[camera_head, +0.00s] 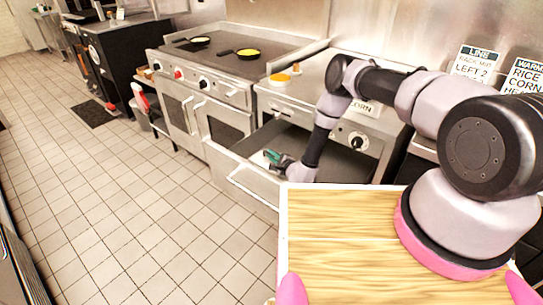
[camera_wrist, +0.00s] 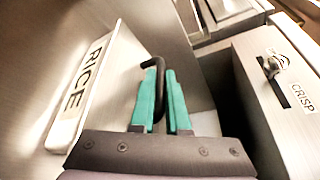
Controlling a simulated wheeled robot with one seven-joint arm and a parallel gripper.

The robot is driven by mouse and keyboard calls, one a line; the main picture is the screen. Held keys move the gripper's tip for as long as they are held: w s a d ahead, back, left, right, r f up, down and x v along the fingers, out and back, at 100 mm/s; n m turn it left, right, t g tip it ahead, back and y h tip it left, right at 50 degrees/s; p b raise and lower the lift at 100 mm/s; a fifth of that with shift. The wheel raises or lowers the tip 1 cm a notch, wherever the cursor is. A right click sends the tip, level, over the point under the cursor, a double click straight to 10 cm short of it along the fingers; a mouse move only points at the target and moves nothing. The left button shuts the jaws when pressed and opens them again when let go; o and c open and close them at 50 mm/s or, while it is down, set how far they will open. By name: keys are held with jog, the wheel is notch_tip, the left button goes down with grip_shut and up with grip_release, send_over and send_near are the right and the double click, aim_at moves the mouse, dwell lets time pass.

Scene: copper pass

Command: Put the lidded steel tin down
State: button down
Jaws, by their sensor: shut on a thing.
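My gripper (camera_wrist: 160,72) has its two teal fingers closed on a dark hooked handle (camera_wrist: 158,66), which fits the handle of the lidded steel tin. The tin's body is mostly hidden behind the fingers and the gripper's dark front. A pale steel surface (camera_wrist: 206,123) shows beside the fingers; I cannot tell whether it is the lid or a drawer floor. In the head view my gripper (camera_head: 276,158) is low inside an open steel drawer (camera_head: 252,184) under the counter. I cannot see whether the tin touches the bottom.
A RICE label (camera_wrist: 82,90) is close on the left in the wrist view. A CRISP-labelled steel front (camera_wrist: 285,95) with a metal fitting stands on the right. Drawer walls are close around my gripper. The griddle (camera_head: 235,55) holds two pans.

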jog(key=shift+f, duration=0.1)
jog(key=c, duration=0.9)
grip_release()
